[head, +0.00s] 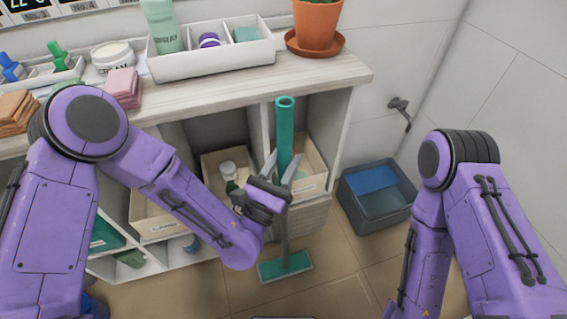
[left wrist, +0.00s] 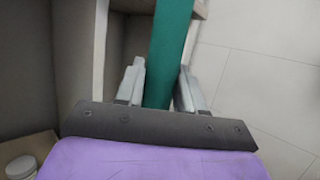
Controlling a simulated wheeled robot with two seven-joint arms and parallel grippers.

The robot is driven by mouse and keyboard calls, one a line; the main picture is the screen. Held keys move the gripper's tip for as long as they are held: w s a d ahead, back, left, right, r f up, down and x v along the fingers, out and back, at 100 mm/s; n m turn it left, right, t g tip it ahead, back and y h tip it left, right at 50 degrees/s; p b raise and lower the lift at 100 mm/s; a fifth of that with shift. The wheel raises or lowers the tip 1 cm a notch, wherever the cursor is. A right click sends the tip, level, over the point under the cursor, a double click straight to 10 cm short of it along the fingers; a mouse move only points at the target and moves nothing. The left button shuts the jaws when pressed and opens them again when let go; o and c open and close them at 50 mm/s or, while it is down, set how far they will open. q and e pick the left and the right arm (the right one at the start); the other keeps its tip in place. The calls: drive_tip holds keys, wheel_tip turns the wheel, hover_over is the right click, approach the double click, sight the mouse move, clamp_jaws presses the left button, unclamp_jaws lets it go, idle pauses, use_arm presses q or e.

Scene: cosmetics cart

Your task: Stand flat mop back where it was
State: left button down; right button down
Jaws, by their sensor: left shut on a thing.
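The flat mop has a thick teal upper handle (head: 285,125), a thinner grey pole below, and a flat teal head (head: 286,267) low over the tiled floor in front of the shelf. It stands nearly upright. I cannot tell whether the head touches the floor. My left gripper (head: 279,164) is shut on the teal handle, with one grey finger on each side. In the left wrist view the handle (left wrist: 169,55) runs up between the two fingers. My right arm shows at the right, but its gripper is out of view.
A blue-grey bin (head: 377,200) stands on the floor to the mop's right, by the white wall. The shelf's wooden top (head: 215,88) carries a white tray (head: 215,62) and a potted plant's terracotta pot (head: 316,22). Open-topped boxes (head: 308,185) fill the compartments behind the mop.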

use_arm(q)
drive_tip(key=shift+f, duration=0.15)
drive_tip(key=c, duration=0.7)
unclamp_jaws()
drive_tip(key=b+v, duration=0.5)
drive_tip(key=v, duration=0.7)
drive_tip(key=shift+s, duration=0.1)
